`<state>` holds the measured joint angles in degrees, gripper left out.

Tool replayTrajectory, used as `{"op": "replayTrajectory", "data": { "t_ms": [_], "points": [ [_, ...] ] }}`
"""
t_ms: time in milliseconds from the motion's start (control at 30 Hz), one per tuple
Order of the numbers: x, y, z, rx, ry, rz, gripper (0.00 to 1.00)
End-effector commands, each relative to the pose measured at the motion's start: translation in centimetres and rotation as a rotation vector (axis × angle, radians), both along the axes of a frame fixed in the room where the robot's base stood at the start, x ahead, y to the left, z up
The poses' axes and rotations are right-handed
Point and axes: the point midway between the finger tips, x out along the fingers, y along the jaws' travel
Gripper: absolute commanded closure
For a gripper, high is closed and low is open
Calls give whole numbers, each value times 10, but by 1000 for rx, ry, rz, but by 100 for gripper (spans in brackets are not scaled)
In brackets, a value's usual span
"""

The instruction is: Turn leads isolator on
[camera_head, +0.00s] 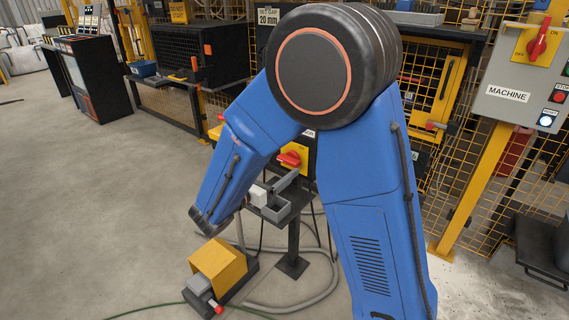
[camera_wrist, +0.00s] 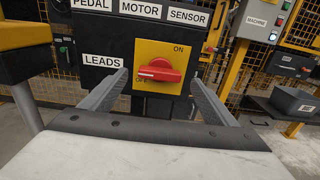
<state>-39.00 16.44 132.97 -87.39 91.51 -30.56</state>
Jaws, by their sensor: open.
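The leads isolator is a red rotary handle (camera_wrist: 160,70) on a yellow plate (camera_wrist: 178,50) on a black box, beside a LEADS label (camera_wrist: 103,61). ON is printed at the plate's top and OFF at its lower left, partly covered. The handle lies roughly horizontal. My gripper (camera_wrist: 159,78) is open, its two grey fingers on either side of the handle, with visible gaps; I cannot tell how far their tips are from the plate. In the head view the red handle (camera_head: 290,159) shows just above my gripper (camera_head: 302,184).
PEDAL, MOTOR and SENSOR labels (camera_wrist: 138,9) sit above the plate. A MACHINE box (camera_head: 522,90) with another red switch (camera_head: 539,40) stands at right. Open floor is at left.

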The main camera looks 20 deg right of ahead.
Motion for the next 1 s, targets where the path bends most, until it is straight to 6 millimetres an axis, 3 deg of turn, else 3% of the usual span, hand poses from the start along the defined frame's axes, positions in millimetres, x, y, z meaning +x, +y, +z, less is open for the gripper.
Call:
{"op": "replayTrajectory", "data": {
  "t_ms": [300,733,900,1000],
  "points": [
    [21,-29,0,0,0,-1,19],
    [25,-35,0,-1,-1,0,19],
    [25,-35,0,-1,-1,0,57],
    [25,-35,0,-1,-1,0,60]
  ]
}}
